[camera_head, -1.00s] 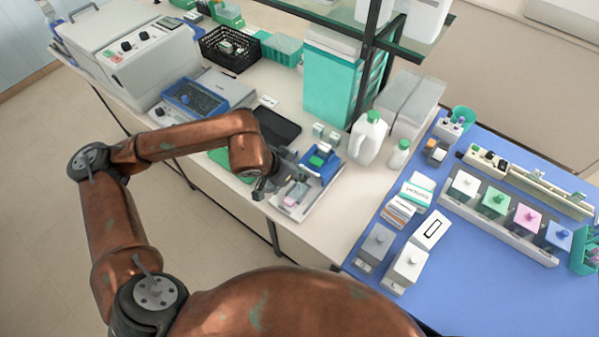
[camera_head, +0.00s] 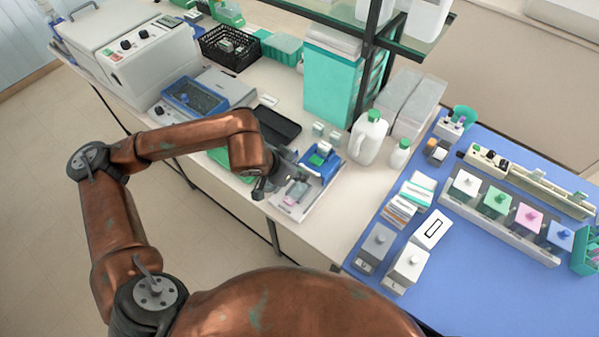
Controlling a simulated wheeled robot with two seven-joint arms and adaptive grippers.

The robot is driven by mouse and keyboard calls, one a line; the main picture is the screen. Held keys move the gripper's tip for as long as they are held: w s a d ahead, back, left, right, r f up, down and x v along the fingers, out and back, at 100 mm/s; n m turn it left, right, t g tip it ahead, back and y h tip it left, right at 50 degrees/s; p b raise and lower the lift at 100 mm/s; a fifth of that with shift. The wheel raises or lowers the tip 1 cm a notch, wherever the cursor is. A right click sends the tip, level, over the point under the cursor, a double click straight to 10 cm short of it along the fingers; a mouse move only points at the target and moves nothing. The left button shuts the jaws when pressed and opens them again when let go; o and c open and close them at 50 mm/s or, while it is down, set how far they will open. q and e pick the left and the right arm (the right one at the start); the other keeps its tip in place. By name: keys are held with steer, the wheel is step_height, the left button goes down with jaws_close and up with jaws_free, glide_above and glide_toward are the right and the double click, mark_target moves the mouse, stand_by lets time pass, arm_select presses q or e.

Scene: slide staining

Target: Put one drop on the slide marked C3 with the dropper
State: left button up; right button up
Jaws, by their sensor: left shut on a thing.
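My left gripper (camera_head: 278,184) is low over a white tray (camera_head: 308,212) near the front edge of the bench. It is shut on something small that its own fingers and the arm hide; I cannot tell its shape. A small pinkish-grey piece (camera_head: 296,193) lies on the tray beside the fingertips. A blue holder with a green part (camera_head: 324,161) stands at the tray's far end. No C3 mark is readable, and I cannot make out a slide or the dropper. My right gripper is not in view.
A white jug with a green cap (camera_head: 368,138) and a smaller white bottle (camera_head: 399,154) stand right of the tray. A blue mat (camera_head: 470,290) holds a row of staining jars (camera_head: 497,205). A shelf post (camera_head: 370,60) rises behind.

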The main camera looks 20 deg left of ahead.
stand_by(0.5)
arm_select(q)
steer(key=shift+f+b, duration=0.1)
steer(key=shift+b, duration=0.2)
stand_by(0.7)
steer(key=shift+r+p, duration=1.1)
steer(key=shift+r, duration=2.45)
